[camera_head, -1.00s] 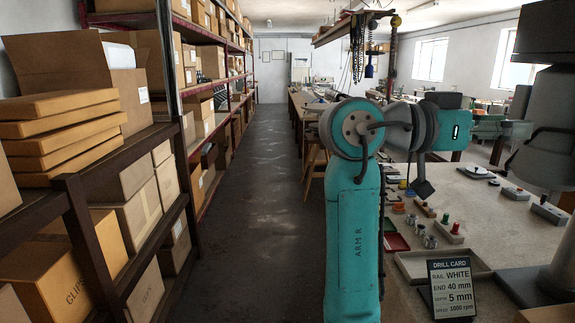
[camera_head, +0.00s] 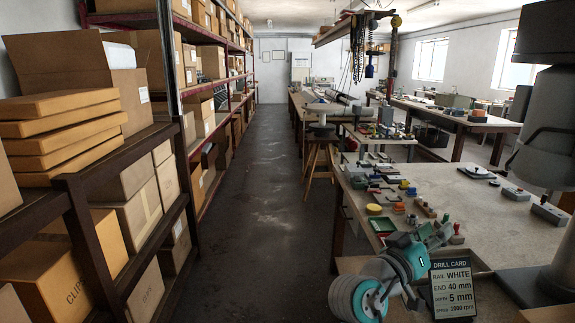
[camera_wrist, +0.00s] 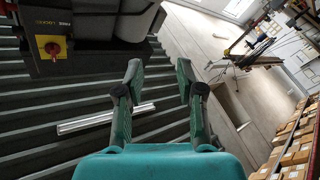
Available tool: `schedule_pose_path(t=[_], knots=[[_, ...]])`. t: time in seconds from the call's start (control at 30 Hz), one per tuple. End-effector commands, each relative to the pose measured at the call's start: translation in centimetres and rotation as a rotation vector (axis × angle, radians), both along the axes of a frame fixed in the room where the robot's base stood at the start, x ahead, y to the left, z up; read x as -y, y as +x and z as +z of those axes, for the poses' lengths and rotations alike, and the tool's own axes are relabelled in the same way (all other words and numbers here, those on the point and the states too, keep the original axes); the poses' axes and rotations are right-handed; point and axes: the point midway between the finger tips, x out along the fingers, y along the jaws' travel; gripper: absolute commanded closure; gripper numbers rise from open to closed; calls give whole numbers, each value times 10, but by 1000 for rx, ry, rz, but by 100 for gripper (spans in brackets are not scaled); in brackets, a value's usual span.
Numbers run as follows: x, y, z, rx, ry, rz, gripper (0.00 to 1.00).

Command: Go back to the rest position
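In the wrist view my gripper (camera_wrist: 159,78) shows two dark green fingers standing well apart. Nothing is between the fingertips. In the head view only teal and grey parts of my arm show, low at the bottom right, and the fingers cannot be made out there. The wrist view is tilted. Behind the fingers lies a dark ribbed surface (camera_wrist: 60,150) with a pale metal bar (camera_wrist: 103,118) on it, apart from the gripper.
A workbench (camera_head: 480,215) with small parts stands right, with a drill card (camera_head: 451,288) near my arm. Shelves with cartons (camera_head: 75,120) line the left. The aisle floor (camera_head: 255,210) is clear. The wrist view shows a dark box with a red knob (camera_wrist: 53,48).

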Motion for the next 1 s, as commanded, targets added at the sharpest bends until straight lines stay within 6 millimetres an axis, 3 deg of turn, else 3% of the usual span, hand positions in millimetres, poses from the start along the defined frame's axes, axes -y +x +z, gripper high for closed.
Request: schedule_pose_path(t=[0.03,0.1,0.27,0.47,0.7,1.0], knots=[[-2,-1,-24,-32,-10,37,62],[-5,-3,-52,-67,-21,94,62],[-15,-14,-114,-139,-34,222,62],[-30,-43,-188,-217,-25,376,62],[-49,-95,-263,-284,22,551,62],[-73,-182,-329,-325,126,734,62]])
